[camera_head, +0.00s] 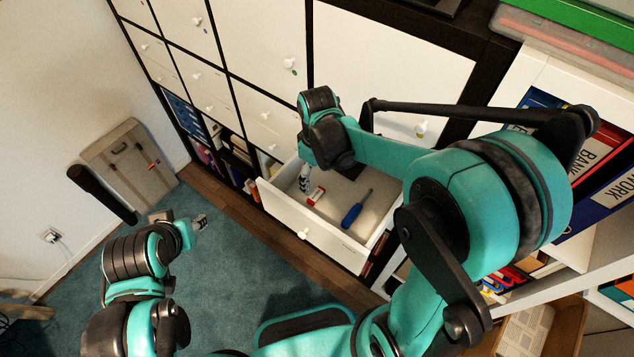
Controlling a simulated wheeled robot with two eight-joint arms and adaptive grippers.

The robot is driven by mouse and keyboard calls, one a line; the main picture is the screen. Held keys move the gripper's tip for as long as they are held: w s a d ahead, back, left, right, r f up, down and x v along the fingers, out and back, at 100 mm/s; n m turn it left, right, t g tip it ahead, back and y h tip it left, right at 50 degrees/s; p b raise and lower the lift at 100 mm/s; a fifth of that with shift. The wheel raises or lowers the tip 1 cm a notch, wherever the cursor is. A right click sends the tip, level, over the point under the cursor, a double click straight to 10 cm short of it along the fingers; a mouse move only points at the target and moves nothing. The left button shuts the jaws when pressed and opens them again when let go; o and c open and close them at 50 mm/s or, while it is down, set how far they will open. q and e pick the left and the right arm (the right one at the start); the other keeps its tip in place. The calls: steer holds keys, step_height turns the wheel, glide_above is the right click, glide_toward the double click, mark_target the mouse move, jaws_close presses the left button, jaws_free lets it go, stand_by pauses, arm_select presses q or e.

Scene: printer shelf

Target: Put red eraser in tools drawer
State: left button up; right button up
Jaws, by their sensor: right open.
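The red eraser (316,196), red with a white part, lies on the floor of the open drawer (333,244). A blue-handled screwdriver (355,212) lies to its right in the same drawer. My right gripper (305,186) points down into the drawer, just left of the eraser. It is open, and the eraser looks apart from it. My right arm hides the back right part of the drawer. My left gripper (203,222) is over the carpet at the left, well away from the drawer; its fingers are too small to judge.
A black-framed shelf with white doors and drawers (258,117) rises behind the open drawer. A beige case (125,160) leans on the left wall. Binders (600,165) stand at the right. The carpet (240,275) in front is clear.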

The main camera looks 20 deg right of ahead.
steer(key=s+d+r+m+t, duration=0.4)
steer(key=s+r+m+t, duration=0.3)
steer(key=s+r, duration=0.2)
steer(key=shift+s+d+r+m, duration=0.2)
steer(key=shift+s+m, duration=0.1)
steer(key=shift+s, duration=0.3)
steer(key=shift+f, duration=0.1)
